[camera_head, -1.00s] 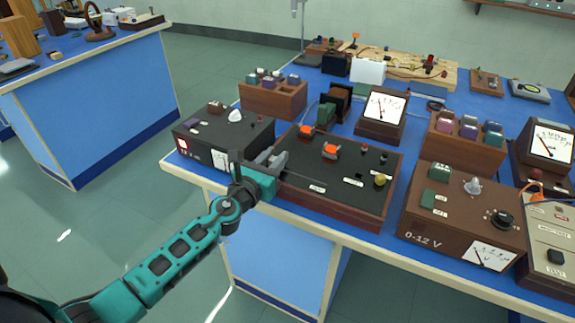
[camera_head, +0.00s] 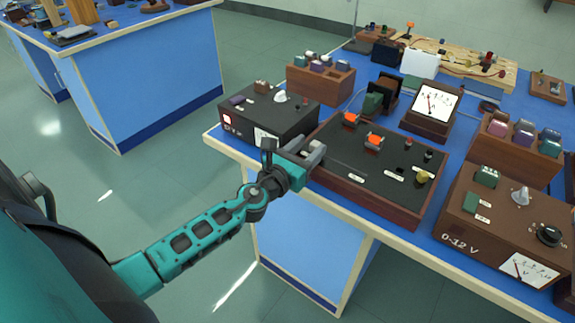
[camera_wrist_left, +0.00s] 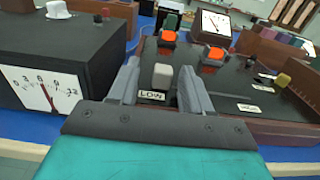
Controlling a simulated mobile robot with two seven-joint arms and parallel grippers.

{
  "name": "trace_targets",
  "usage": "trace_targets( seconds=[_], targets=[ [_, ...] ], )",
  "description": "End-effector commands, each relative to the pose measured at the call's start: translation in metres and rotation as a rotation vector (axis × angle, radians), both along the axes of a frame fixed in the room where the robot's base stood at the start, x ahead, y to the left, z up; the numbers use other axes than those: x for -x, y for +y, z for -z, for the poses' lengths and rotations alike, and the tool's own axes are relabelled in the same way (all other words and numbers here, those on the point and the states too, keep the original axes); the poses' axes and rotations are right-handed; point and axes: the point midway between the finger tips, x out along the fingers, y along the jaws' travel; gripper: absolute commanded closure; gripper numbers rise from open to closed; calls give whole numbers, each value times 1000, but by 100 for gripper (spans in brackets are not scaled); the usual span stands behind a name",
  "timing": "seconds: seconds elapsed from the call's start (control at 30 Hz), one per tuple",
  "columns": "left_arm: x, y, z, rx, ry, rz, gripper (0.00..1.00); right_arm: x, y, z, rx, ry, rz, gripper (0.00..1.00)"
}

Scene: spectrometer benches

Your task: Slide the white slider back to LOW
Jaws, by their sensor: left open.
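The white slider (camera_wrist_left: 162,77) shows in the left wrist view as a pale block on the dark top of a wooden-sided control box (camera_wrist_left: 228,84). It stands right beside the LOW label (camera_wrist_left: 152,96). My left gripper (camera_wrist_left: 158,70) is open, with one grey finger on each side of the slider in that view; I cannot tell whether either touches it. In the head view my left gripper (camera_head: 312,152) is over the left end of the control box (camera_head: 365,205) and largely hides the slider. My right gripper is not in view.
A black meter box (camera_head: 268,115) stands close to the left of the gripper. Orange-topped switches (camera_head: 373,140) and a yellow knob (camera_head: 423,177) rise from the control box. A brown 0-12 V supply (camera_head: 490,230) stands to the right. Open floor lies in front of the bench.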

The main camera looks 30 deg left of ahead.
Motion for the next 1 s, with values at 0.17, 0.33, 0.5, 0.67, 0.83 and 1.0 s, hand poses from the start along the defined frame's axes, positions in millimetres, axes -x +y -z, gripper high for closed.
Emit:
trace_targets(
  seconds=[0.17, 0.33, 0.5, 0.67, 0.83, 1.0],
  targets=[
    [38, 2, 3, -1, 3, -1, 51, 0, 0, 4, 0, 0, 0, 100],
    [68, 3, 3, -2, 2, -1, 51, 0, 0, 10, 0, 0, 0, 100],
    [89, 4, 2, -1, 2, -2, 51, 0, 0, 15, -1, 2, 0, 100],
    [99, 5, 0, -1, 0, -2, 51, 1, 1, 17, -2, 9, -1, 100],
    [101, 5, 0, -1, 0, -2, 51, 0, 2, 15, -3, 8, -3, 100],
    [101, 5, 0, -1, 0, -2, 51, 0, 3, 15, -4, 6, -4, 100]
  ],
)
